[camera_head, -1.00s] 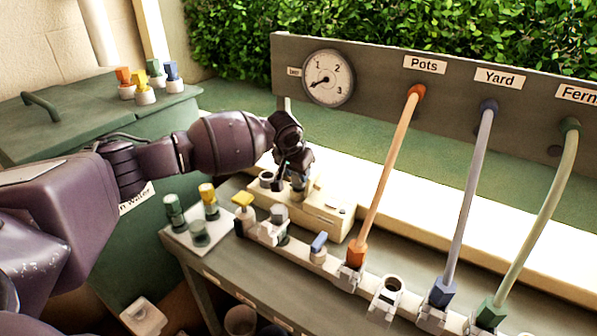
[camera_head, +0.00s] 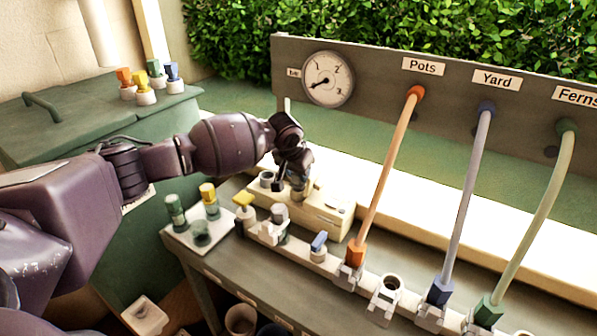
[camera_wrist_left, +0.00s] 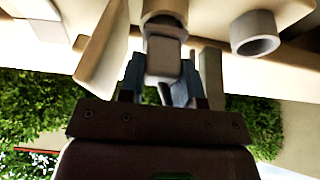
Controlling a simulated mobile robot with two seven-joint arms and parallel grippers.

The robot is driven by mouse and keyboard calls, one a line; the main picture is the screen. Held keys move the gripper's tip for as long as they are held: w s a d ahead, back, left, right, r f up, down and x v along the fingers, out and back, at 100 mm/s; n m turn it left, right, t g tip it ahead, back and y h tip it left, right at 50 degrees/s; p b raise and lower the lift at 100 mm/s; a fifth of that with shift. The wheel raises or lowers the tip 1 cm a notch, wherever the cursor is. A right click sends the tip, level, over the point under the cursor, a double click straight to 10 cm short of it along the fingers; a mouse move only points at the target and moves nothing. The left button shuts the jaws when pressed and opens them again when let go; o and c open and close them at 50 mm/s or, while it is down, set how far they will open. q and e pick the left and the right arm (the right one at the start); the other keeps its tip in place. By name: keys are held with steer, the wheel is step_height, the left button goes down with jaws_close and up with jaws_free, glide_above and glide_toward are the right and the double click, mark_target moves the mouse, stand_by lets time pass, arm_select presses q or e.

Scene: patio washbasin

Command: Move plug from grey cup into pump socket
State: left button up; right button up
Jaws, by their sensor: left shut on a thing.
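My left gripper (camera_head: 299,186) reaches down over the cream pump box (camera_head: 325,211) on the bench. It is shut on a small grey plug, which shows between the fingers in the left wrist view (camera_wrist_left: 163,58). The plug lies against a cream round socket (camera_wrist_left: 165,12); I cannot tell how deep it sits. An open grey cup (camera_head: 266,178) stands on the same box, left of the gripper, and looks empty in the left wrist view (camera_wrist_left: 255,34). The fingers hide most of the plug in the head view. My right gripper is not in view.
A row of holders with yellow, grey and blue plugs (camera_head: 319,243) runs along the bench front. Orange (camera_head: 385,180), blue and green hoses rise to the panel (camera_head: 400,85) with a gauge (camera_head: 328,78). A white tray (camera_head: 187,240) with several plugs is at left.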

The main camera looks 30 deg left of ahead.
arm_select(q)
steer(key=shift+f, duration=0.5)
steer(key=o, duration=0.6)
steer(key=shift+o, duration=0.2)
